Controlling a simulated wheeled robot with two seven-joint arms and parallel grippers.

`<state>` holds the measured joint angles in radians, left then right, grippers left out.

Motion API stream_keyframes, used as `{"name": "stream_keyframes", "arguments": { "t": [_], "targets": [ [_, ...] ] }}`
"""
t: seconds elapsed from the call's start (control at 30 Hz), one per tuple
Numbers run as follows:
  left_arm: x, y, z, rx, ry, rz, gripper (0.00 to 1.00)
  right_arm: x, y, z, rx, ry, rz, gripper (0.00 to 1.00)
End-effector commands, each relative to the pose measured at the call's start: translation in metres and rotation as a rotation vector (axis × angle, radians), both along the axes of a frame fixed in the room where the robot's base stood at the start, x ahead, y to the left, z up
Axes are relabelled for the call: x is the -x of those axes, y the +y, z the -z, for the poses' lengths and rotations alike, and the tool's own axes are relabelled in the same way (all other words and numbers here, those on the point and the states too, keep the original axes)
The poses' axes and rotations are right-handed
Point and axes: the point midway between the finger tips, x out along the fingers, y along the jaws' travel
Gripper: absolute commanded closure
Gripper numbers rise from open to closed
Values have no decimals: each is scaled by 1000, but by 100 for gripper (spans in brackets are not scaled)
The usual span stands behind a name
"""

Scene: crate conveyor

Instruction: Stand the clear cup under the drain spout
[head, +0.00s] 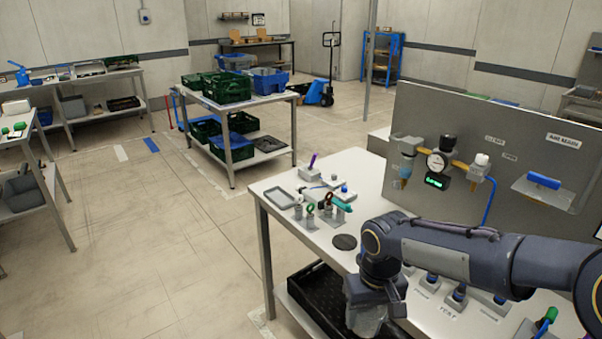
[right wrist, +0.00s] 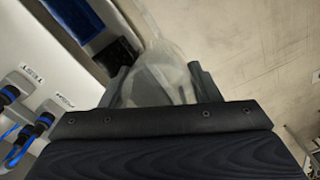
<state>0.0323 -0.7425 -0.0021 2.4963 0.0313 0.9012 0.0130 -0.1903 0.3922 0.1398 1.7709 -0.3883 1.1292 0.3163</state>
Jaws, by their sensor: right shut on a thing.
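My right gripper (right wrist: 160,82) is shut on a clear, see-through cup (right wrist: 160,72), which shows between the two fingers in the right wrist view. In the head view my right gripper (head: 374,304) hangs at the front edge of the steel workbench (head: 284,224), above or just in front of the lower shelf. A filter unit with a clear bowl (head: 405,168) is mounted on the upright panel (head: 462,130), left of a round gauge. A drain spout at the bowl's lower end is too small to make out. My left gripper is not in view.
A dark round disc (head: 345,242) lies on the benchtop behind my right arm. A grey tray (head: 279,199) and several small fittings stand at the left end. A black crate (head: 318,299) sits on the lower shelf. Labelled connectors (head: 457,297) line the front right.

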Motion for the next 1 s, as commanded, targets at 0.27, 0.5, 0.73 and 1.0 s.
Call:
{"name": "stream_keyframes", "arguments": {
  "t": [0.27, 0.5, 0.73, 1.0],
  "targets": [
    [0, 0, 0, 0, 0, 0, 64, -35, -59, 42, 30, -6, 182, 66],
    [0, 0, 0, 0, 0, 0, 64, -28, -67, 102, 38, -1, 202, 66],
    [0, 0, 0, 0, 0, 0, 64, -18, -67, 138, 36, -8, 201, 65],
    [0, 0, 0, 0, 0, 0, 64, -18, -67, 138, 34, -9, 202, 65]
  ]
}}
